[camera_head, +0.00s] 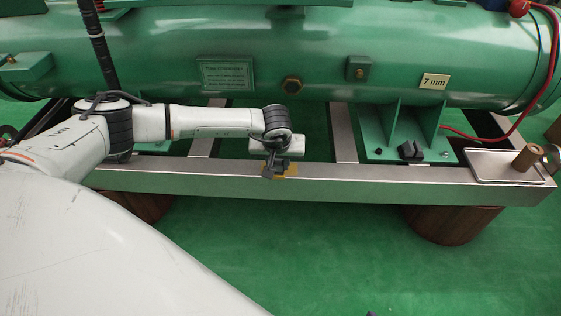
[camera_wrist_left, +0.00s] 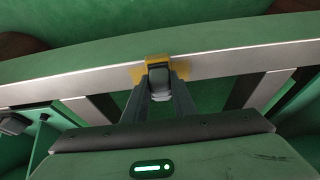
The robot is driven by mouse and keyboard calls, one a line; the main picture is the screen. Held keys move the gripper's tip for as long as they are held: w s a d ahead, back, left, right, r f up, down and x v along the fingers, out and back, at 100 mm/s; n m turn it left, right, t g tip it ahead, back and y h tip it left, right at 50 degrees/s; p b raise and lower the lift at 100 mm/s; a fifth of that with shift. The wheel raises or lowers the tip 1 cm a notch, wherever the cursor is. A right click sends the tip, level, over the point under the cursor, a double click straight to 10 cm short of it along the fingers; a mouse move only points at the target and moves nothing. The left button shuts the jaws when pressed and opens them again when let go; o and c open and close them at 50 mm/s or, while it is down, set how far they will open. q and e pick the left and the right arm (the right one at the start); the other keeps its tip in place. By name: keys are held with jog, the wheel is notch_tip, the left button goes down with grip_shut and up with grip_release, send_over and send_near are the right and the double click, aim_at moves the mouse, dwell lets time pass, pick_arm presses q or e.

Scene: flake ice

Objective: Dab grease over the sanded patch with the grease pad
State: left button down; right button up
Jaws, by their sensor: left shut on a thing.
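My left gripper (camera_head: 275,169) is over the front steel beam (camera_head: 375,172) and points down at it. It is shut on a small dark block with yellow at its base, which I take to be the grease pad (camera_wrist_left: 158,72). In the left wrist view the fingertips (camera_wrist_left: 159,92) close on this block, with yellow showing on both sides of it. The yellow seems to lie at the beam's top edge; I cannot tell whether it touches. I cannot make out a separate sanded patch; the gripper and pad cover that part of the beam. My right gripper is not in view.
A green vessel (camera_head: 160,60) with a nameplate (camera_head: 226,74) and a "7 mm" tag (camera_head: 434,81) lies behind the beam. A metal tray (camera_head: 490,167) at right holds a brown roll (camera_head: 527,157). A dark clamp-like piece (camera_head: 410,151) sits by the vessel's foot. Green floor is clear in front.

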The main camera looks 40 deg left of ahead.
pick_arm(q)
jog(key=shift+s+a, duration=0.35)
jog(key=shift+a, duration=0.2)
jog(key=shift+s+a+p, duration=0.35)
jog(key=shift+a+p, duration=0.1)
jog(key=shift+a, duration=0.1)
jog(key=shift+s+a, duration=0.35)
jog(key=shift+a, duration=0.2)
jog(key=shift+s+a+p, duration=0.4)
jog(key=shift+a, duration=0.15)
